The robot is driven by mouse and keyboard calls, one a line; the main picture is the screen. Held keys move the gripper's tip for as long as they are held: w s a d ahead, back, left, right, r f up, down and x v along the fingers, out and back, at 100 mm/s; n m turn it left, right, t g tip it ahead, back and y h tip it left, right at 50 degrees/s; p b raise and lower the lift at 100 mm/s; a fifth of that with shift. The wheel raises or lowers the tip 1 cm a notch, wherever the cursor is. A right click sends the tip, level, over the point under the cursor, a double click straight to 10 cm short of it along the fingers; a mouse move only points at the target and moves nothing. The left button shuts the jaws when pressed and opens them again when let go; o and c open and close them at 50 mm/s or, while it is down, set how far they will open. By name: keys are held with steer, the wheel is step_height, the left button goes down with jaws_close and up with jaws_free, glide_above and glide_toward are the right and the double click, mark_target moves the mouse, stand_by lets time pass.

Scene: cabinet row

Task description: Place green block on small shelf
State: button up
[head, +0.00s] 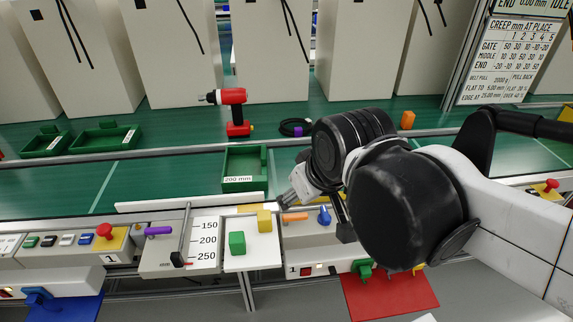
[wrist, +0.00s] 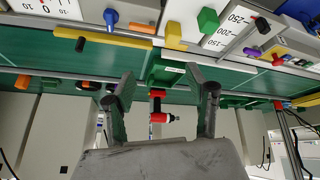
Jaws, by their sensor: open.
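The green block (head: 237,243) stands upright on a small white shelf-like plate (head: 262,258), beside the panel marked 150, 200 and 250. A yellow block (head: 264,220) stands behind it to the right. I cannot tell whether this plate is the small shelf of the task. In the wrist view the green block (wrist: 208,20) shows near the top edge, beyond the fingers, with the yellow block (wrist: 174,35) to its left. My gripper (head: 288,201) is behind and right of the green block, apart from it. In the wrist view its fingers (wrist: 160,92) are spread, with nothing between them.
A green bin labelled 200 mm (head: 244,183) sits on the belt behind the blocks. A red drill (head: 234,110) stands farther back. Red mat (head: 400,302) front right.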

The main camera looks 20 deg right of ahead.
steer(key=shift+s+d+r+m+t, duration=0.15)
steer(key=shift+s+d+m+t, duration=0.35)
steer(key=shift+s+d+m, duration=0.5)
